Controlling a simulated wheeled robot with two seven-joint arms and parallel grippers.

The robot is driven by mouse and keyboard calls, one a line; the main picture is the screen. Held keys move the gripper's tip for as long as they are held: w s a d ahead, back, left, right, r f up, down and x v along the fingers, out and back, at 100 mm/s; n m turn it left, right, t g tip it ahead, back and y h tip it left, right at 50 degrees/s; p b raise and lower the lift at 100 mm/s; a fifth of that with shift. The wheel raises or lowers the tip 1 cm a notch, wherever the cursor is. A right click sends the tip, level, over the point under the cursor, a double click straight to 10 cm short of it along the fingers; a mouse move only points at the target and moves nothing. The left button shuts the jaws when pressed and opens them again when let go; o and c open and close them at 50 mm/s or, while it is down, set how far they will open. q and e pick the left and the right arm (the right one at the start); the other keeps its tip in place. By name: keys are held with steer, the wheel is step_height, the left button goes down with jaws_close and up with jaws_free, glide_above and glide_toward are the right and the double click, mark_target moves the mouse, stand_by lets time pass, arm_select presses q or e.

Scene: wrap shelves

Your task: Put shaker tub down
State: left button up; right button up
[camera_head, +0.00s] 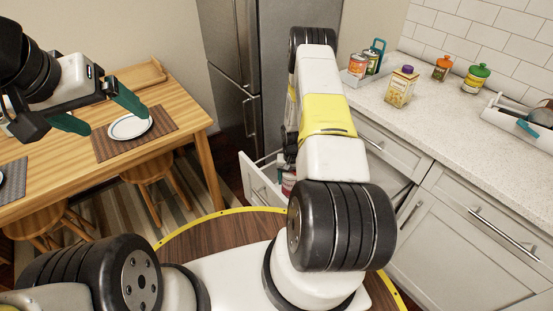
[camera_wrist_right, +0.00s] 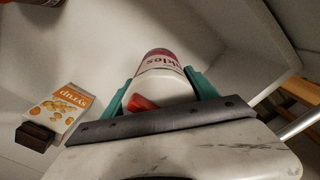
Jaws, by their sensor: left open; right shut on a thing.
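The shaker tub (camera_wrist_right: 158,78), white with a red-and-white label, is between the green fingers of my right gripper (camera_wrist_right: 160,92), which is shut on it. It points away from the wrist, inside a white-walled drawer. Whether its far end touches the drawer floor is unclear. In the head view a small part of the tub (camera_head: 288,184) shows in the open drawer (camera_head: 262,184); my right arm hides the right gripper there. My left gripper (camera_head: 100,112) is open and empty above the wooden table.
The counter (camera_head: 440,110) holds a carton (camera_head: 401,88), jars and a caddy. A plate (camera_head: 130,126) lies on the table (camera_head: 185,100).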

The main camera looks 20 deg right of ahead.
steer(key=shift+w+a+f, duration=0.1)
steer(key=shift+w+a, duration=0.1)
steer(key=shift+w, duration=0.65)
steer(key=shift+w+a+f, duration=0.1)
steer(key=shift+w+f, duration=0.1)
steer(key=shift+f, duration=0.7)
steer(key=shift+w+f, duration=0.2)
steer(key=shift+f, duration=0.65)
steer(key=shift+f, duration=0.2)
steer(key=o, duration=1.9)
